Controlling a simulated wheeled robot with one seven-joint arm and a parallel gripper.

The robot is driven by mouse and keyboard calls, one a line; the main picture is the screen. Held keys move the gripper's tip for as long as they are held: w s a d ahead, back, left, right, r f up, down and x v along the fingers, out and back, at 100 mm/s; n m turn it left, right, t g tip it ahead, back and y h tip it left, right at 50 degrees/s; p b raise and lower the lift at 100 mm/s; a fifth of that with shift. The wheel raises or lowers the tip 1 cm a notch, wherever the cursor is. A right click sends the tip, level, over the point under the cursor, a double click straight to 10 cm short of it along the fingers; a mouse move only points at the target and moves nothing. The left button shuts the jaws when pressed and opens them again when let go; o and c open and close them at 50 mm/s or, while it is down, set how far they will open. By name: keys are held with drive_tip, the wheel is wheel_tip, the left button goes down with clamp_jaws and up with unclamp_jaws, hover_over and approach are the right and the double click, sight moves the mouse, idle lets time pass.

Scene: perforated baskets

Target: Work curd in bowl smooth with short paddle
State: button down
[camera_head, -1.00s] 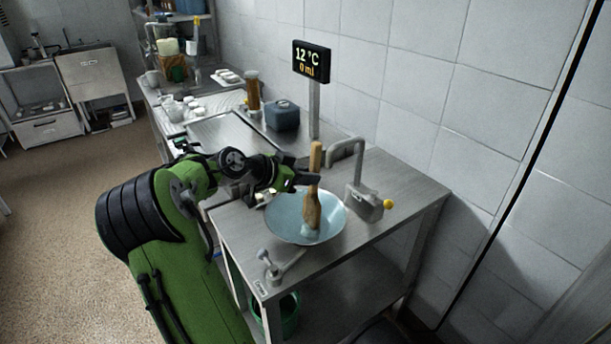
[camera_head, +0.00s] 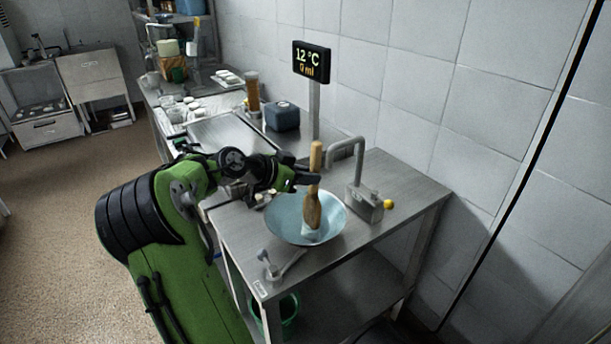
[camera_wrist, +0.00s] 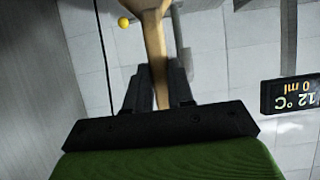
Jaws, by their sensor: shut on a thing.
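The short wooden paddle (camera_head: 314,208) stands nearly upright in the shallow light-blue bowl (camera_head: 281,222) on the steel table. My gripper (camera_head: 311,180) is shut on the paddle's handle above the bowl's rim. The handle also shows between the two fingers in the wrist view (camera_wrist: 157,60). Pale curd (camera_head: 311,234) lies at the paddle's lower end, against the bowl's bottom. How smooth the curd is, I cannot tell at this size.
A tap with a yellow knob (camera_head: 389,204) stands right behind the bowl. A lever fitting (camera_head: 275,268) is at the table's front left. A display (camera_head: 311,62) reads 12 °C and 0 ml. A blue-grey container (camera_head: 282,116) stands behind. The table's right end is clear.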

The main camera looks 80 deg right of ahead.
drive_tip(key=shift+w+d+f, duration=0.1)
drive_tip(key=shift+w+d, duration=0.15)
drive_tip(key=shift+w, duration=0.1)
idle(0.5)
wheel_tip(320, 180, up, 9)
drive_tip(key=p, duration=0.7)
idle(0.4)
wheel_tip(320, 180, down, 8)
drive_tip(key=b, duration=0.8)
drive_tip(key=shift+s+a, duration=0.35)
drive_tip(key=shift+s, duration=0.05)
drive_tip(key=shift+f+b, duration=0.4)
drive_tip(key=shift+b, duration=0.05)
